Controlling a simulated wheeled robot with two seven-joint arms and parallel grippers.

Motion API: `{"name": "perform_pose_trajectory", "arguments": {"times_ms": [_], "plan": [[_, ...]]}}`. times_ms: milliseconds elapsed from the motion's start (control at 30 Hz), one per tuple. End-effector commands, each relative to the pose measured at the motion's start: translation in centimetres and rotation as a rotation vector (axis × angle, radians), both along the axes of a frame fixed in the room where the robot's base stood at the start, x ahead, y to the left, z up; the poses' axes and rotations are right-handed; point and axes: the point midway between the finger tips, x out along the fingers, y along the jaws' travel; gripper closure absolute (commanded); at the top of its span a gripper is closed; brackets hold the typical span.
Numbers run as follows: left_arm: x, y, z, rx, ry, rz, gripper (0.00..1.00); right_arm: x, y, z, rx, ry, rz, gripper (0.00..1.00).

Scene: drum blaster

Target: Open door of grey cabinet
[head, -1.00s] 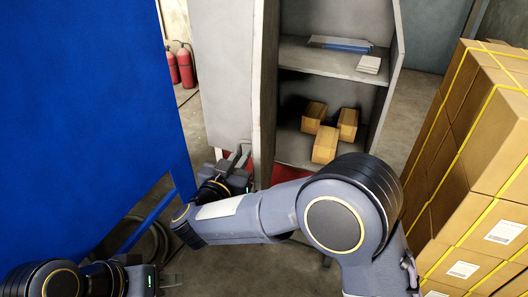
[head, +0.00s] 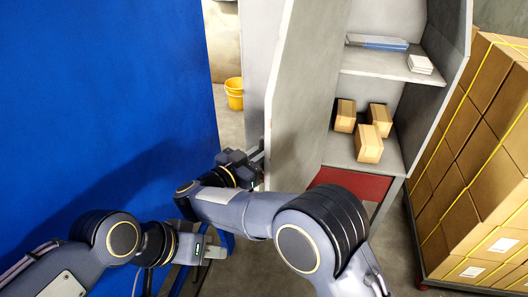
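The grey cabinet (head: 392,68) stands at centre right with its front open and its shelves showing. A tall grey panel (head: 305,105), seemingly its door standing open, runs along the left of the opening. My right gripper (head: 257,163) is beside the lower front edge of this panel, its fingers mostly hidden. I cannot tell if it touches the panel or is open. My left gripper (head: 214,251) is low at centre left, apart from the cabinet; its finger gap is unclear.
Cartons (head: 369,145) and a blue folder (head: 377,42) lie on the cabinet shelves. A large blue panel (head: 95,90) fills the left. Strapped cardboard boxes (head: 480,150) stack at right. A yellow bucket (head: 234,94) stands behind. Bare floor shows between cabinet and stack.

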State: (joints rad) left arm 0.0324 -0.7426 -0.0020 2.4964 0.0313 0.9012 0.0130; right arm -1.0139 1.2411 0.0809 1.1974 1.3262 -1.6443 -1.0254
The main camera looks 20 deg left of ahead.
Motion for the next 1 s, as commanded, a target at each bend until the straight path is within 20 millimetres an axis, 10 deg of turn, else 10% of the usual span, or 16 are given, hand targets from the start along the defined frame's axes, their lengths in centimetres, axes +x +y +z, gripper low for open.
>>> {"name": "perform_pose_trajectory", "arguments": {"times_ms": [433, 567, 1000], "plan": [[0.0, 0.0, 0.06, 0.0, 0.0, 0.0, 0.64, 0.29, -0.14, 0.12, 0.0, -0.003, -0.01, 1.0], [0.0, 0.0, 0.06, 0.0, 0.0, 0.0, 0.64, 0.27, -0.13, 0.12, 0.0, -0.003, -0.01, 0.75], [0.0, 0.0, 0.05, 0.0, 0.0, 0.0, 0.64, 0.15, 0.01, 0.02, 0.0, -0.001, -0.006, 0.75]]}}
